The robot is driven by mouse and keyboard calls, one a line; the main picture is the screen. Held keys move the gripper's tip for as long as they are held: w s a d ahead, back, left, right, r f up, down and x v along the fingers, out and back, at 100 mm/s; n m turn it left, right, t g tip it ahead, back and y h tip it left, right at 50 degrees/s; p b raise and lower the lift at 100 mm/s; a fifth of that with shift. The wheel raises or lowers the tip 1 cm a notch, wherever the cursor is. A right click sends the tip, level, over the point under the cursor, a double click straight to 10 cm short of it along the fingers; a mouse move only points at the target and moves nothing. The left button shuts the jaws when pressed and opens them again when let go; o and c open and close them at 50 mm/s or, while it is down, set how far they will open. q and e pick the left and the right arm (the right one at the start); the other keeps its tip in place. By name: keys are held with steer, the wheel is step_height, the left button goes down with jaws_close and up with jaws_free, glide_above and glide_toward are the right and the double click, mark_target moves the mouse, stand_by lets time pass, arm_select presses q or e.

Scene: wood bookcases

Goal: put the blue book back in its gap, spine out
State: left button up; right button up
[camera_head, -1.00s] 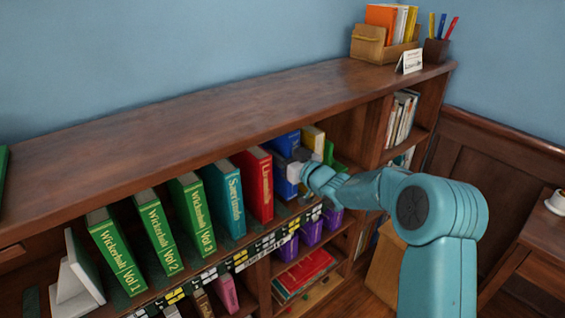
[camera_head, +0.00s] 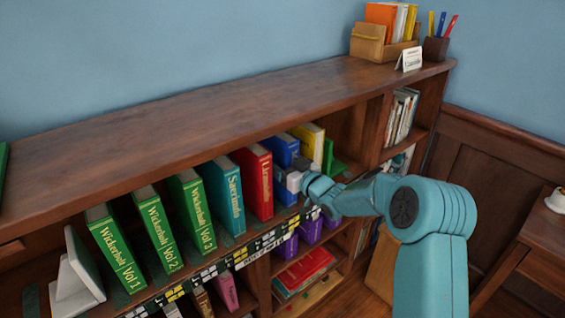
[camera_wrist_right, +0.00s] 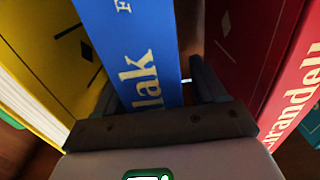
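The blue book (camera_head: 283,150) stands upright on the upper shelf, between the red book (camera_head: 256,180) and the yellow book (camera_head: 312,143). In the right wrist view the blue book (camera_wrist_right: 130,55) shows its lettered spine toward the camera, with the yellow book on the left and the red book (camera_wrist_right: 275,60) on the right. My right gripper (camera_head: 298,174) is at the blue book's front. Its fingers (camera_wrist_right: 155,95) straddle the spine; the one on the right is visibly apart from it, the one on the left is close or touching. My left gripper is not in view.
Green Wickerholt volumes (camera_head: 154,230) and a teal book (camera_head: 222,195) stand left of the red book. A label strip (camera_head: 262,248) runs along the shelf edge. A green bookend (camera_head: 333,163) is right of the yellow book. Purple bins (camera_head: 310,228) sit below.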

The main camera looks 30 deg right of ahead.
steer(key=shift+w+r+p, duration=0.1)
steer(key=shift+r+p, duration=0.1)
steer(key=shift+p, duration=0.1)
steer(key=s+b, duration=0.1)
steer(key=s, duration=1.1)
steer(key=shift+d, duration=0.45)
steer(key=shift+f, duration=0.1)
